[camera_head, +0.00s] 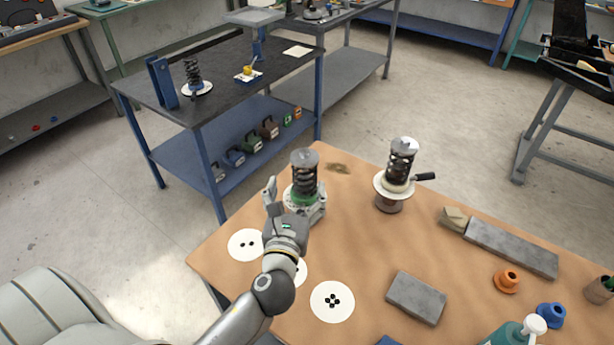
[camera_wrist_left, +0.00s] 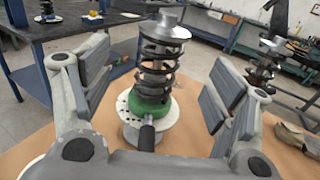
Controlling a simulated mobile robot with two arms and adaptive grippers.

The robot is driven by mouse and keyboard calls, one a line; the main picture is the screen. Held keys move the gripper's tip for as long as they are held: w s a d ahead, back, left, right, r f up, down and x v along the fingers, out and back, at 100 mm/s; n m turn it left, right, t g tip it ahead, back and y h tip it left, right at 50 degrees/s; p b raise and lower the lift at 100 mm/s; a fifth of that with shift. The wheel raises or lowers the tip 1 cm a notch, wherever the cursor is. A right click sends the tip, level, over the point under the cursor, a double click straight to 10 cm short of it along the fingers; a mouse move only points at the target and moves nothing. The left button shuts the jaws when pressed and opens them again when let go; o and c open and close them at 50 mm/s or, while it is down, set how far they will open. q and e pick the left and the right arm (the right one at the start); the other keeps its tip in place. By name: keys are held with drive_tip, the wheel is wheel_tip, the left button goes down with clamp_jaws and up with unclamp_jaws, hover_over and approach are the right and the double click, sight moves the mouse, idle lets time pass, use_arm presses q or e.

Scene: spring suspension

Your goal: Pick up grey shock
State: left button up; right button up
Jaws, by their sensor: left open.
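A spring shock with a grey top cap, dark coil and green ring (camera_head: 304,172) stands upright on the brown table, left of its middle. In the left wrist view the same shock (camera_wrist_left: 158,68) stands between my two open fingers, with a visible gap on each side. A dark handle points from its white round base toward the wrist. My left gripper (camera_head: 295,207) is open beside the shock's lower part and hides some of its base. A second shock (camera_head: 401,160) with a grey cap, dark coil and cream ring stands further right. My right gripper is not in view.
White discs with black dots (camera_head: 332,301) lie near the table's front left. A blue bench (camera_head: 225,70) stands behind.

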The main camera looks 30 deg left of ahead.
sight(305, 159)
use_arm(q)
drive_tip(key=x, duration=0.4)
drive_tip(key=shift+r+p, duration=0.2)
drive_tip(key=shift+p, duration=0.2)
drive_tip(key=shift+w+a, duration=0.1)
drive_tip(key=shift+w, duration=0.2)
drive_tip(key=x, duration=0.1)
drive_tip(key=p+x, duration=0.1)
drive_tip(key=x, duration=0.2)
drive_tip(key=shift+w+r, duration=0.25)
drive_tip(key=shift+r, duration=0.05)
drive_tip(key=shift+w+f, duration=0.1)
drive_tip(key=shift+w, duration=0.15)
drive_tip(key=shift+s, duration=0.1)
drive_tip(key=shift+c, duration=0.5)
drive_tip(key=c, duration=1.7)
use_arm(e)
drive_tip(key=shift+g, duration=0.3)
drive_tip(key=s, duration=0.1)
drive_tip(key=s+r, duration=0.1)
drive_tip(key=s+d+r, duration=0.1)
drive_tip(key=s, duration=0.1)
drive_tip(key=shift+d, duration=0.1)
